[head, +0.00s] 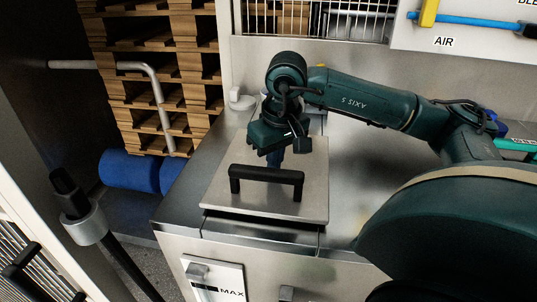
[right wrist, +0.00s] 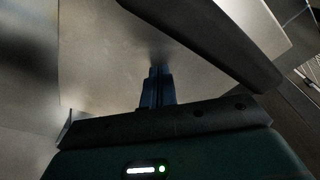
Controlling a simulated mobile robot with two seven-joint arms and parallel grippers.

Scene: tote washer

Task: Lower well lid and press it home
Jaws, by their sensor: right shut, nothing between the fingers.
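The well lid (head: 310,160) is a flat square metal plate on the steel deck, with a black bar handle (head: 267,173) near its front edge. It lies nearly flat, with a dark gap under its front edge. My right gripper (head: 274,160) points down behind the handle, its blue fingers together and empty. In the right wrist view the shut fingers (right wrist: 156,88) are at or very near the lid's surface (right wrist: 100,60); I cannot tell whether they touch. The handle (right wrist: 205,35) crosses the upper right there. The hinge side is mostly hidden by my arm. My left gripper is out of view.
A pale knob (head: 241,101) stands at the deck's back left corner. A black pole with a grey collar (head: 85,224) is at the left. Wooden pallets (head: 150,75) and blue rolls (head: 128,171) lie beyond. A MAX label (head: 230,293) is on the front panel.

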